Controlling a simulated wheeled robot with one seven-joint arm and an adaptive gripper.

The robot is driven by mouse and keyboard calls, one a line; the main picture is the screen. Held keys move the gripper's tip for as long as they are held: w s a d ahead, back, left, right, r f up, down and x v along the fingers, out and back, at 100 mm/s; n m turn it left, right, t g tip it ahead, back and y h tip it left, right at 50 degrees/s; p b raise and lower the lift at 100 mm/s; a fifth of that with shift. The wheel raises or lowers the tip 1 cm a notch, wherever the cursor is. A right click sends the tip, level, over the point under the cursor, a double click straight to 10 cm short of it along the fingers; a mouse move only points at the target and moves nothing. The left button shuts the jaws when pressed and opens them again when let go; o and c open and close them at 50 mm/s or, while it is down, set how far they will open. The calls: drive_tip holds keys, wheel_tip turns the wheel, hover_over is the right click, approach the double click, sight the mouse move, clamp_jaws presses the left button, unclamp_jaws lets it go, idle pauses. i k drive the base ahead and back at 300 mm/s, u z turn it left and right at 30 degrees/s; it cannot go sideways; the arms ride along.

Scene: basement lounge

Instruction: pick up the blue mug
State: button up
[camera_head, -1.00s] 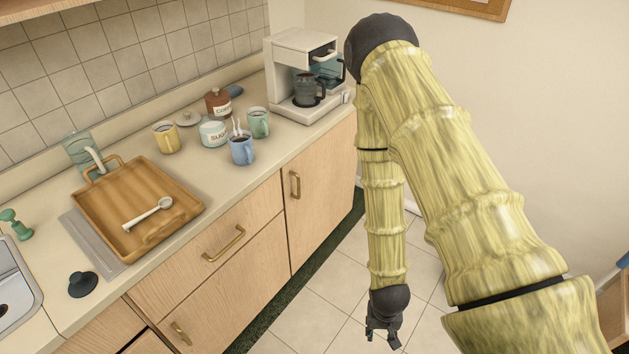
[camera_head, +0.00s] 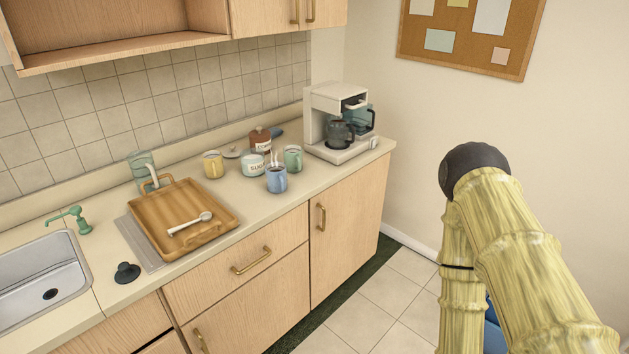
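The blue mug (camera_head: 276,180) stands upright on the counter (camera_head: 312,187) near its front edge, with dark contents and faint steam above it. Nothing is touching it from my side. My arm is at the right of the view, over the floor and well apart from the mug. My gripper is out of view below the picture's lower edge.
A green mug (camera_head: 293,158) and a sugar jar (camera_head: 253,164) stand close to the blue mug. A yellow mug (camera_head: 213,165), a coffee jar (camera_head: 261,140), a wooden tray (camera_head: 163,233) and a coffee maker (camera_head: 337,118) are also on the counter. Cabinets hang above.

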sight(276, 174)
drive_tip(key=z, duration=0.75)
drive_tip(key=i, duration=0.75)
drive_tip(key=u, duration=2.15)
